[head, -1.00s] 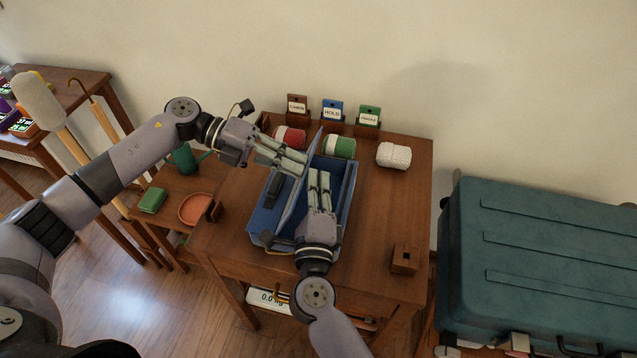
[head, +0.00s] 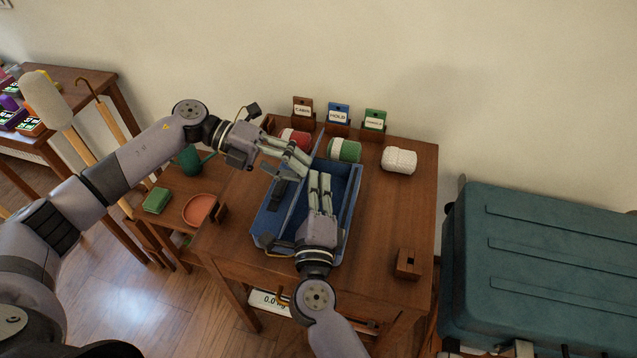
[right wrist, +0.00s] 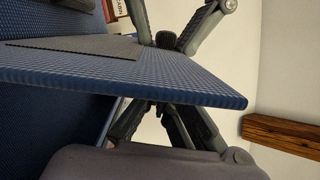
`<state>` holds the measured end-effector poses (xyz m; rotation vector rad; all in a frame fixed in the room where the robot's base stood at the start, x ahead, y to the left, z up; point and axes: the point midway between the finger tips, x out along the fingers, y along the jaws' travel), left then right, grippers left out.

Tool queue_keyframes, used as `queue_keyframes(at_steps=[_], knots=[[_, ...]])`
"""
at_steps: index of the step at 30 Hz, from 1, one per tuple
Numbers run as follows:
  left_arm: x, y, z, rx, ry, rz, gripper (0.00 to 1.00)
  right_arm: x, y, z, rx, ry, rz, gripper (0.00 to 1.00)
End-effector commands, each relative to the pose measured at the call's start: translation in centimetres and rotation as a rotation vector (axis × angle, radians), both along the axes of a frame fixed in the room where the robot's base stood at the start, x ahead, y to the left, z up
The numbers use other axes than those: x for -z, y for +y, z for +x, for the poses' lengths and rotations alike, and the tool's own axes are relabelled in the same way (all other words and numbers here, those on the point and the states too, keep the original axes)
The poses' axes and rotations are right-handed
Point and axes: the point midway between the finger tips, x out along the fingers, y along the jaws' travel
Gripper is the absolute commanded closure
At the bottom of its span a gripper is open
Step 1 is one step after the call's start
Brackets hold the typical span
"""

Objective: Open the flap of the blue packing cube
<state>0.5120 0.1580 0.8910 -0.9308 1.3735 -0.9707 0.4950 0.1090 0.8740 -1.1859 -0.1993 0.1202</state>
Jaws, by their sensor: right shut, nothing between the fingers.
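The blue packing cube (head: 340,235) stands on the wooden table, its interior exposed on the right side. Its blue flap (head: 301,195) stands up steeply along the cube, seen nearly edge-on in the head view. In the right wrist view the flap (right wrist: 110,75) crosses as a textured blue panel with a dark grey patch. My left gripper (head: 307,163) is at the flap's upper left side; its finger gap is unclear. My right gripper (head: 321,175) is shut and empty, over the cube's interior just right of the flap. Contact with the flap is unclear.
Red (head: 296,138), green (head: 344,150) and white (head: 399,160) rolls lie along the table's back, before labelled stands. A small wooden block (head: 408,264) sits front right. A teal suitcase (head: 550,270) is farther right. The table's right strip is mostly clear.

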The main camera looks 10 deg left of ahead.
Motion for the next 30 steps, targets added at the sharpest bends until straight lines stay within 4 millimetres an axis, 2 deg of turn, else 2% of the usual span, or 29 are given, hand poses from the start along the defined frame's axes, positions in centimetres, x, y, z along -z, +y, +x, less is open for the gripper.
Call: queue_keyframes(at_steps=[1,5,15,23,26,29,30], knots=[[0.1,-0.3,-0.3,0.009,0.003,-0.002,0.65,-0.5,0.6,-0.1,-0.010,-0.003,0.012,1.00],[-0.1,0.2,-0.2,0.007,0.004,-0.001,0.65,-0.5,0.6,-0.1,-0.009,-0.003,0.012,1.00],[-1.8,5.0,0.2,-0.001,0.001,0.001,0.65,-0.4,0.4,0.0,-0.002,0.000,0.012,1.00],[-2.6,7.3,0.3,-0.004,0.001,-0.003,0.65,-0.4,0.3,0.0,-0.001,0.001,0.012,1.00],[-2.9,7.3,1.2,-0.045,-0.001,-0.038,0.65,-0.3,0.3,0.0,0.000,0.002,0.012,1.00],[-3.5,7.2,3.4,-0.158,0.000,-0.130,0.65,-0.3,0.3,0.0,0.000,0.002,0.012,1.00],[-3.9,7.4,4.6,-0.227,0.004,-0.184,0.65,-0.3,0.3,0.0,0.000,0.002,0.012,1.00]])
